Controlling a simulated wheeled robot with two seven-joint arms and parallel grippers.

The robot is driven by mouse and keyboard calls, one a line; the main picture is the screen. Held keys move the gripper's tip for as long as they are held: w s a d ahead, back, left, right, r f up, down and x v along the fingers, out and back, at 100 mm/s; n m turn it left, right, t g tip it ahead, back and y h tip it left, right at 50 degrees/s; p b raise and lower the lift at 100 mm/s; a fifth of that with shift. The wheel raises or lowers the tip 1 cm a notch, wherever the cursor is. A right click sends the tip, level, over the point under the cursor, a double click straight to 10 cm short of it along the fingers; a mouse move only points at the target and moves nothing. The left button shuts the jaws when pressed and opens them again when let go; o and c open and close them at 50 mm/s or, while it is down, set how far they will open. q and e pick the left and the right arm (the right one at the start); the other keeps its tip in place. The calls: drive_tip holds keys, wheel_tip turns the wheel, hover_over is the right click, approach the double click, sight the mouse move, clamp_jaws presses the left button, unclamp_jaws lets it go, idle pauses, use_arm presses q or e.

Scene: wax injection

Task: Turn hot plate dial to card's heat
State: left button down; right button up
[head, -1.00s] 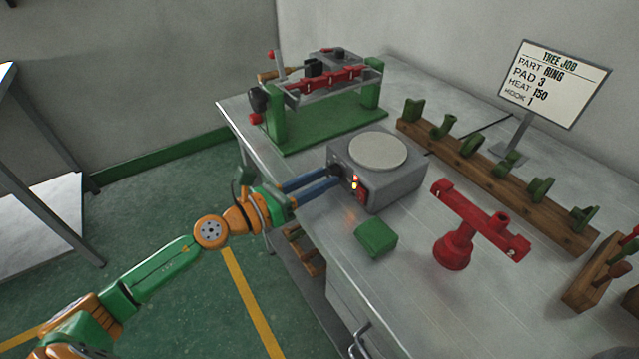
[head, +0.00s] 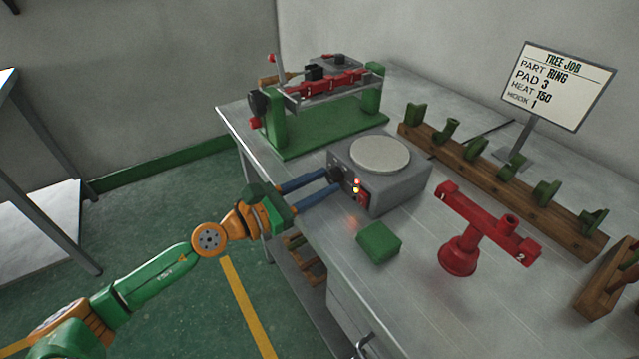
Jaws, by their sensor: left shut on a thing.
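The hot plate (head: 395,190) is a grey box with a round pale top on the bench. Its dark dial (head: 337,174) is on the front face, left of a lit indicator and a red switch (head: 362,197). My left gripper (head: 334,181) has its blue fingers shut on the dial, which they partly hide; the dial's setting is too small to read. The job card (head: 556,85) stands at the back right and reads part RING, pad 3, heat 150, hook 1. My right gripper is not in view.
A green block (head: 379,243) lies before the hot plate, with a red stand (head: 462,253) to its right. A green-framed fixture (head: 320,131) stands behind. A wooden rack (head: 500,182) with several green pieces runs along the back right. The bench (head: 430,318) is clear at the front.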

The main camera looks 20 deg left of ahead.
use_arm(q)
drive_tip(key=c, duration=0.5)
unclamp_jaws()
drive_tip(key=shift+s+a+f+b, duration=0.2)
drive_tip(key=shift+s+a+b, duration=0.05)
drive_tip(key=shift+s+b, duration=0.1)
drive_tip(key=b+v, duration=0.3)
drive_tip(key=v, duration=0.2)
drive_tip(key=shift+f+b, duration=0.1)
drive_tip(key=shift+b, duration=0.3)
drive_tip(key=shift+s+a+r, duration=0.25)
drive_tip(key=shift+s+a, duration=0.05)
drive_tip(key=shift+s, duration=0.25)
